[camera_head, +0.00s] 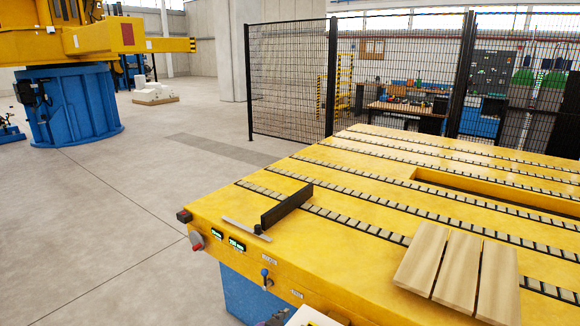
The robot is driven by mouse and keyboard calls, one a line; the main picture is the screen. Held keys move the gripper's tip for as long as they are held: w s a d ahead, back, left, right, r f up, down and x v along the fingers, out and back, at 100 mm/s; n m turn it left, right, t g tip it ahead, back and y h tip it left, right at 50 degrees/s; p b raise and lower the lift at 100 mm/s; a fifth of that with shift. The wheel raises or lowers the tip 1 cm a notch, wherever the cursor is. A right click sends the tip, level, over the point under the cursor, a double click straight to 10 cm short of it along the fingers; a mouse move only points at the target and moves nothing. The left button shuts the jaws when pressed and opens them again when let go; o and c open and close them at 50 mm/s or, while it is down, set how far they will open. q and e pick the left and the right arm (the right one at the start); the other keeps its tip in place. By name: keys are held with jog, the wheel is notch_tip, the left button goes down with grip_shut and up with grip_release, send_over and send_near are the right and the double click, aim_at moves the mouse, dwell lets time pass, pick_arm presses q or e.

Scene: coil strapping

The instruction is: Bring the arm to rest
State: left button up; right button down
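Neither of my grippers can be made out in the head view. Only a small dark shape and a white shape show at the bottom edge, cut off by the frame, and I cannot tell what they are. The yellow table (330,235) with several rows of rollers fills the right side. Three wooden boards (457,270) lie side by side on its near right part. A black upright plate (287,205) stands near its left corner.
A red button (196,246) and a blue-knobbed lever (265,276) sit on the table's front side. A black mesh fence (290,82) stands behind. A yellow machine on a blue round base (75,105) is at the far left. The grey floor (130,215) between is clear.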

pick_arm(q)
jog(key=s+a+f+n+y, duration=0.1)
jog(key=s+a+f, duration=0.4)
jog(key=s, duration=0.7)
jog(key=s+a+f+n+g+y, duration=0.1)
jog(key=s+a+f, duration=0.3)
jog(key=s+a, duration=0.4)
jog(key=s+a+f+n+g+y, duration=0.1)
jog(key=s+a+f, duration=0.4)
jog(key=s, duration=1.2)
jog(key=shift+s+a+f+n+y, duration=0.3)
jog(key=shift+s+a+n+y, duration=0.05)
jog(key=shift+a+n+y, duration=0.5)
jog(key=shift+d, duration=0.1)
